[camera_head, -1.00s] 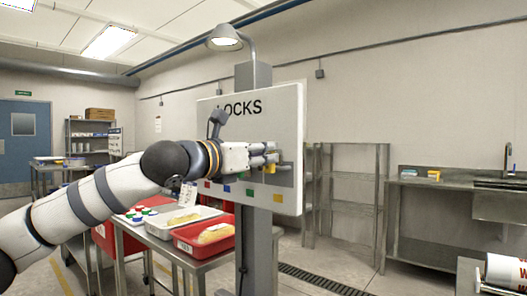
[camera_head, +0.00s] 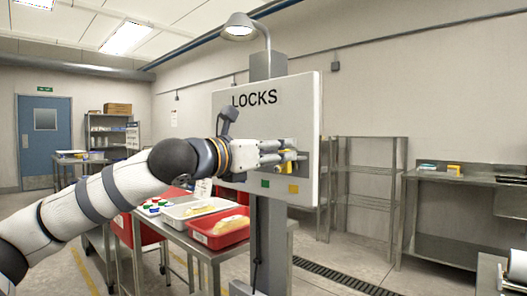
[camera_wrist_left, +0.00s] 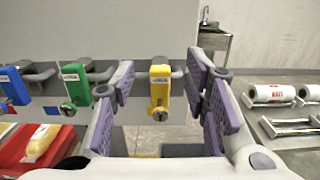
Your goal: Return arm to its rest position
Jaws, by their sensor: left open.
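The white LOCKS board (camera_head: 300,110) stands upright on a post. My left gripper (camera_head: 292,156) is at the board's lower part, reaching in from the left. In the left wrist view its two purple-padded fingers (camera_wrist_left: 165,100) are open. The yellow padlock (camera_wrist_left: 160,88) hangs from a hook between them, with gaps to both pads visible. A green padlock (camera_wrist_left: 76,84) and a blue padlock (camera_wrist_left: 14,86) hang from hooks to its left. In the head view the gripper covers most of the locks. My right gripper is not in view.
A steel table with a red tray (camera_head: 205,237) and a white tray (camera_head: 172,222) stands below and left of the board. A metal shelf rack (camera_head: 370,172) and a steel bench (camera_head: 440,215) stand to the right. In the wrist view, white rolls (camera_wrist_left: 272,94) lie at the right.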

